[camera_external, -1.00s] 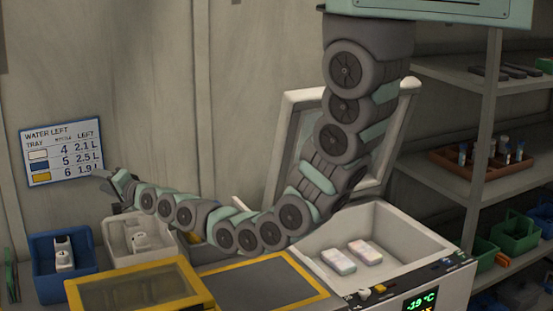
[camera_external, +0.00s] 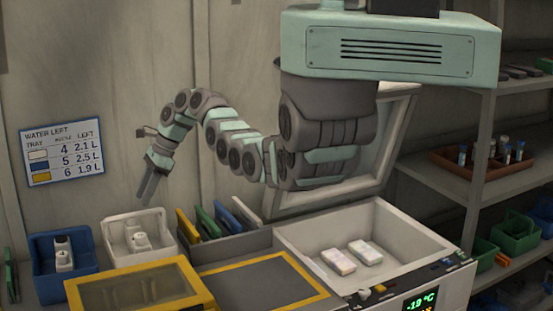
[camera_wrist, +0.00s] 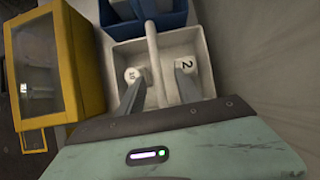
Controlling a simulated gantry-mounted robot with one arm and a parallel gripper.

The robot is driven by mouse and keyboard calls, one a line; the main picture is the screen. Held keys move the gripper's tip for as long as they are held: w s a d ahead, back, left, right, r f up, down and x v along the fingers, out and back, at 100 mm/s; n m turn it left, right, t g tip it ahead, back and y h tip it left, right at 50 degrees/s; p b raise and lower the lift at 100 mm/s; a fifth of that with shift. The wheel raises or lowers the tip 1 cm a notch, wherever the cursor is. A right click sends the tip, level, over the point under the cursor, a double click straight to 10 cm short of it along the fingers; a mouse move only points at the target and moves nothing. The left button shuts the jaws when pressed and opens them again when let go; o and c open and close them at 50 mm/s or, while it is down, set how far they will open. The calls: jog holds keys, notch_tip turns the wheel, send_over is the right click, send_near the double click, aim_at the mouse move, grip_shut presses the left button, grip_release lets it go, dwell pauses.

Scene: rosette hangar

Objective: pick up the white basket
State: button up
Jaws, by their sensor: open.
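The white basket (camera_external: 166,256) stands upright on the bench at the left, with small white numbered items inside. In the wrist view the basket (camera_wrist: 196,47) lies ahead of my gripper, its white bar handle (camera_wrist: 152,50) crossing the middle. My gripper (camera_external: 146,199) points down just above the basket in the external view. In the wrist view my gripper (camera_wrist: 160,82) is open, with one finger on each side of the handle in the picture. The fingers look empty. I cannot tell whether the fingertips reach down to the handle's height.
A blue basket (camera_external: 45,286) stands close on the left. A yellow-framed case (camera_external: 140,290) is in front. A grey rack (camera_external: 232,246) with coloured panels and an open freezer box (camera_external: 310,232) stand to the right. The wall is close behind.

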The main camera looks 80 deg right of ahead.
jog(key=x, duration=0.5)
jog(key=shift+a, duration=0.1)
jog(key=x, duration=0.4)
jog(key=shift+w+a+f, duration=0.15)
jog(key=shift+a, duration=0.25)
jog(key=shift+w+f, duration=0.15)
jog(key=shift+f, duration=0.05)
jog(key=shift+f+p, duration=0.25)
jog(key=shift+p, duration=0.1)
grip_shut()
dwell(0.3)
dwell(1.0)
